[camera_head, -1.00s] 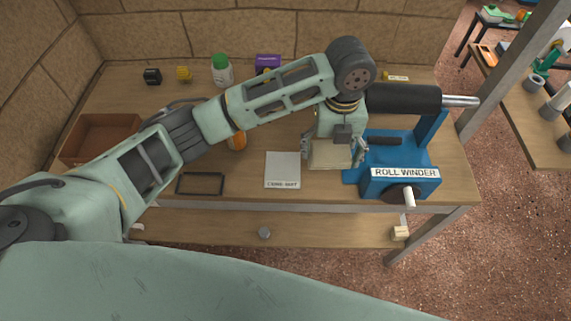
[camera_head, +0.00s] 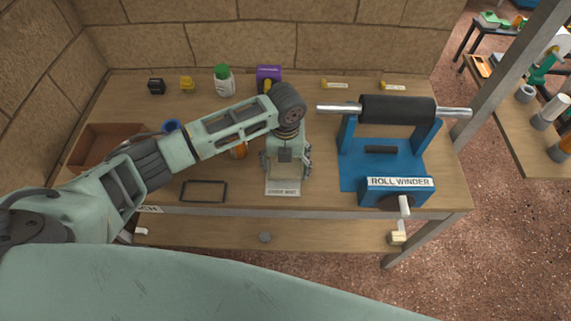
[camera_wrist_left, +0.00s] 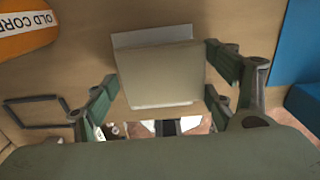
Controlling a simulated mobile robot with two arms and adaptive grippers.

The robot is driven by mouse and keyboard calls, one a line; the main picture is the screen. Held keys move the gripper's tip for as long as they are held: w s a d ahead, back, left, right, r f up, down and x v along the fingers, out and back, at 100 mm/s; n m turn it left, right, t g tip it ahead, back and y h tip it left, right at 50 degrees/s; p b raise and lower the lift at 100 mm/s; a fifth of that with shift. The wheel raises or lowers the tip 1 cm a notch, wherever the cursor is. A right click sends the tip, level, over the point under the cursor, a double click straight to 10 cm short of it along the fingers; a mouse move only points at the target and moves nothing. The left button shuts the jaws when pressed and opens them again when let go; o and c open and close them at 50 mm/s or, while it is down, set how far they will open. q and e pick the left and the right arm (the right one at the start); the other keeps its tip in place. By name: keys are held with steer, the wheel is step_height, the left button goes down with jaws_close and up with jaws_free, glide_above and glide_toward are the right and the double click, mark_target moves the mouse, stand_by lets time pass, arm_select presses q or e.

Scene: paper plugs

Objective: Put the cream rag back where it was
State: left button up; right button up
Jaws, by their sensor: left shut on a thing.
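My left gripper (camera_head: 285,168) points down at the front middle of the bench. It is shut on the cream rag (camera_wrist_left: 160,80), a pale folded block between the fingers in the left wrist view. The rag (camera_head: 284,176) also shows low between the fingers in the head view. It is over a pale labelled mat (camera_head: 283,191), covering most of it. The mat's edge (camera_wrist_left: 150,37) shows behind the rag in the left wrist view. I cannot tell whether the rag touches the mat. My right gripper is not in view.
The blue roll winder (camera_head: 396,188), with its black roller (camera_head: 398,109), stands to the right. A dark empty frame (camera_head: 203,191) and a brown tray (camera_head: 105,145) are left. The orange old core (camera_wrist_left: 28,32) is nearby. A green-capped bottle (camera_head: 224,82) and purple box (camera_head: 269,76) stand behind.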

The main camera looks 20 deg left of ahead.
mark_target(286, 166)
arm_select(q)
steer(key=shift+f, duration=0.65)
steer(key=o, duration=1.1)
steer(key=shift+f, duration=0.1)
step_height(286, 166, up, 12)
steer(key=b, duration=0.1)
